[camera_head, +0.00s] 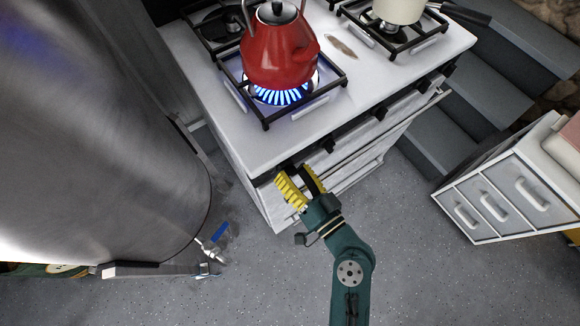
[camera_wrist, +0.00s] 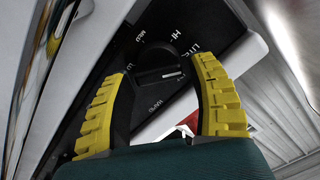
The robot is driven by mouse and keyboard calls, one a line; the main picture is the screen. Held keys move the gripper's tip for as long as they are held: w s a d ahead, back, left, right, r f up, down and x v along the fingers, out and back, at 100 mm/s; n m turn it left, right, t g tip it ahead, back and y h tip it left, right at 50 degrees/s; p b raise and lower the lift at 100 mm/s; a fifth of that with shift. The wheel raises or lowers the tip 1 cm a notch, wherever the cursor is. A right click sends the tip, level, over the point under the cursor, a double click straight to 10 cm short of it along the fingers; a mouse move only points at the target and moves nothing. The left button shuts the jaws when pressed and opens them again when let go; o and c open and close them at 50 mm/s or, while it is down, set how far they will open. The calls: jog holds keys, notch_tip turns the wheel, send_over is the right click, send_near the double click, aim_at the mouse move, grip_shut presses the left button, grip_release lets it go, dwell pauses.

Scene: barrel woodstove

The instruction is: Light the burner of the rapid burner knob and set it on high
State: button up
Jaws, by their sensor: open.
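The black rapid burner knob (camera_wrist: 157,62) sits on the dark control panel between my gripper's two yellow fingers in the wrist view. White marks around it look like HI, MED and LITE; another below it looks like RAPID. I cannot tell exactly where its pointer sits. My gripper (camera_head: 296,175) is open at the stove front's left end, and its fingers (camera_wrist: 162,70) flank the knob. Whether they touch it is unclear. In the head view the gripper hides this knob. Blue flames (camera_head: 281,96) burn on the front left burner under a red kettle (camera_head: 275,50).
A big metal barrel (camera_head: 100,120) stands close on the left, with a blue-handled tap (camera_head: 218,233) low down. A pale pot (camera_head: 398,10) is on another burner. Black knobs (camera_head: 369,113) line the stove front. A white drawer unit (camera_head: 500,190) stands right.

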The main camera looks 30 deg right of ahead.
jog(key=shift+w+a, duration=0.1)
jog(key=shift+w, duration=0.6)
jog(key=shift+c, duration=0.2)
jog(key=shift+s, duration=0.1)
jog(key=c, duration=0.9)
jog(key=shift+f+b, duration=0.15)
jog(key=shift+b, duration=0.3)
